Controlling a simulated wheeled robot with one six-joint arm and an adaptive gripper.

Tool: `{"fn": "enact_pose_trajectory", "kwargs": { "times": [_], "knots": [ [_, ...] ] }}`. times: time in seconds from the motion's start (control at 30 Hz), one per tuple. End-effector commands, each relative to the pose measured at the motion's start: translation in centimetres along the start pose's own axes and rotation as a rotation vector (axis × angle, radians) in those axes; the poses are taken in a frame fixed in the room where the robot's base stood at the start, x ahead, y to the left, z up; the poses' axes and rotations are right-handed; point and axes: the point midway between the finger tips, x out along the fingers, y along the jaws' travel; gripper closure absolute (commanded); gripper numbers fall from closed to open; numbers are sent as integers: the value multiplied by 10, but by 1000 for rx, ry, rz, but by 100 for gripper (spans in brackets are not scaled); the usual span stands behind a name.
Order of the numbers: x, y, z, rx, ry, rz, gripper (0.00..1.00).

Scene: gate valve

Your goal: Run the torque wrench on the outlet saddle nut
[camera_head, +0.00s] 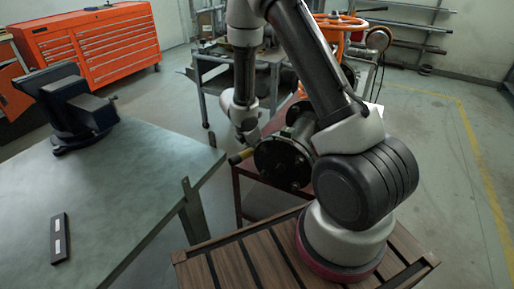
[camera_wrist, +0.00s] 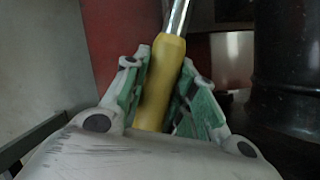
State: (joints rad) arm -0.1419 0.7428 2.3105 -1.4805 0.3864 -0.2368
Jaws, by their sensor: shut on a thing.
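My gripper (camera_wrist: 164,62) is shut on the yellow handle of the torque wrench (camera_wrist: 160,85). Its green-padded fingers lie on either side of the handle, and the chrome shaft (camera_wrist: 177,17) runs up out of the wrist view. In the head view the yellow handle end (camera_head: 240,157) shows beside the black round flange (camera_head: 283,163) of the gate valve. My arm hides much of the valve body. The wrench's head is out of sight, and I cannot make out the outlet saddle nut in either view.
A workbench (camera_head: 130,190) with a dark vise (camera_head: 72,112) and a small black bar (camera_head: 60,238) fills the left. A dark red stand (camera_head: 240,190) is under the valve. An orange tool cabinet (camera_head: 95,45) stands behind. Floor at right is clear.

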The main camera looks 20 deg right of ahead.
Motion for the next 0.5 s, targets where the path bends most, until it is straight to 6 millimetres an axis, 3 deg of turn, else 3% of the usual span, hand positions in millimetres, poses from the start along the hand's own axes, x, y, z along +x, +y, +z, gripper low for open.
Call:
{"fn": "enact_pose_trajectory", "kwargs": {
  "times": [0.5],
  "knots": [
    [18, 0, -7, 2, -1, 0, 100]
  ]
}}
